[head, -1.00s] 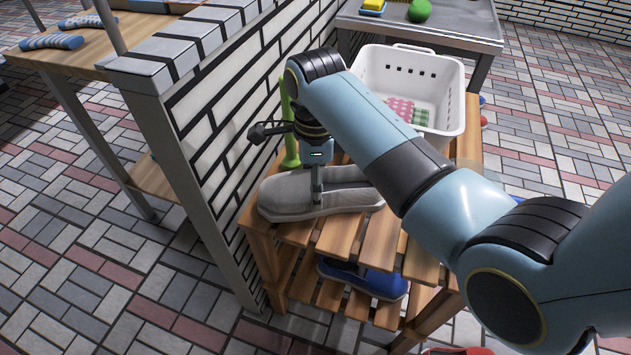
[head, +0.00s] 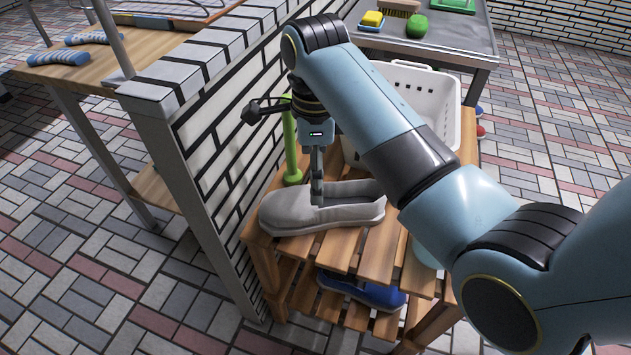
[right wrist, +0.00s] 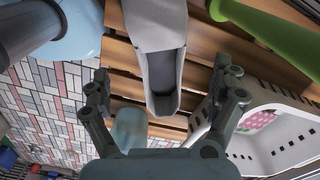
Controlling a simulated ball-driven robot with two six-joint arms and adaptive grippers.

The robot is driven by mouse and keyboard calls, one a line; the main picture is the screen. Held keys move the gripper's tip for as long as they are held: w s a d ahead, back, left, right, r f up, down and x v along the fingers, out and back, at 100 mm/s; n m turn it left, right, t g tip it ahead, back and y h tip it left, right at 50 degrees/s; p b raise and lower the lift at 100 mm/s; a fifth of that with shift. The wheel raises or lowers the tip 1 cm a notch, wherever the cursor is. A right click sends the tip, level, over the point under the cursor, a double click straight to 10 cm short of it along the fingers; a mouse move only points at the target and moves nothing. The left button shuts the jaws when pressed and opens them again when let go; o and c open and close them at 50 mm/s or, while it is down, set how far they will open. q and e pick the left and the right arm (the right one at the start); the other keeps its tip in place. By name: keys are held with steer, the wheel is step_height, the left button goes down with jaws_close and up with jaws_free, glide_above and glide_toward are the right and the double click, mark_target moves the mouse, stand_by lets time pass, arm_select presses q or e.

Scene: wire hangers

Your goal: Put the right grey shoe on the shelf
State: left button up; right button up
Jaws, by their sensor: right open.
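The grey shoe (head: 350,212) lies on the slatted top of the wooden shelf (head: 378,245), its toe toward the left of the head view. My right gripper (head: 317,196) is over the shoe, pointing down; its fingers overlap the shoe's middle in that view. In the right wrist view the open fingers (right wrist: 166,96) stand apart on either side of the shoe (right wrist: 160,75), with visible gaps between them and it. Nothing is gripped. Part of the shelf is hidden behind my right arm. My left gripper is not in view.
A tall green object (head: 291,150) stands behind the shoe, close to the brick wall (head: 232,130). A white basket (head: 425,92) sits on the shelf's far end. A blue shoe (head: 362,291) lies on the tier below. A grey table (head: 445,40) stands behind.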

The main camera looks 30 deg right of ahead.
step_height(320, 180, up, 3)
steer(key=shift+r, duration=0.2)
steer(key=shift+o, duration=0.5)
steer(key=shift+r+p, duration=0.3)
steer(key=shift+r, duration=0.05)
steer(key=m+t+y+b, duration=0.2)
steer(key=m+y+b, duration=0.15)
steer(key=m, duration=3.25)
glide_above(335, 186)
steer(key=s, duration=0.3)
step_height(335, 186, down, 4)
steer(key=shift+y, duration=0.35)
steer(key=b+x, duration=0.1)
steer(key=x, duration=0.4)
steer(key=shift+d+f, duration=0.15)
steer(key=shift+f, duration=0.15)
steer(key=b+x, duration=0.1)
steer(key=x, duration=0.5)
steer(key=shift+s+b, duration=0.2)
steer(key=shift+b, duration=0.1)
steer(key=c, duration=1.5)
